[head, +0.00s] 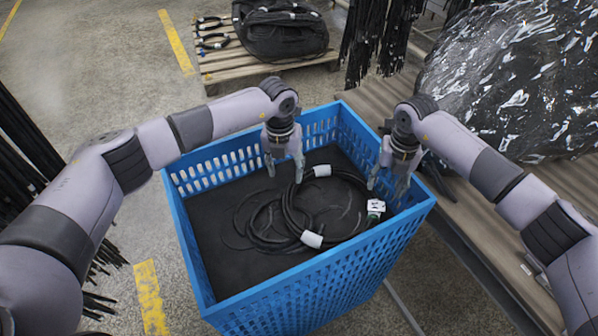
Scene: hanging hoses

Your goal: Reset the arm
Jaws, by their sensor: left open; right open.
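My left gripper (285,168) is open and points down over the far part of the blue crate (310,290). My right gripper (386,188) is open and points down over the crate's right side. Black hoses (290,222) lie coiled on the crate's dark floor, with white labels (311,239) around them. A white piece with a green part (376,207) lies at the right end of the coil, just below my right gripper. Neither gripper visibly holds anything. Whether the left fingertips touch the hose behind them, I cannot tell.
A wooden pallet (222,62) with a black bag (280,30) stands at the back. A slatted bench (480,210) runs along the right, bearing a large plastic-wrapped bundle (515,80). Black hoses hang at the left (25,130) and top (372,40). The crate's left floor is clear.

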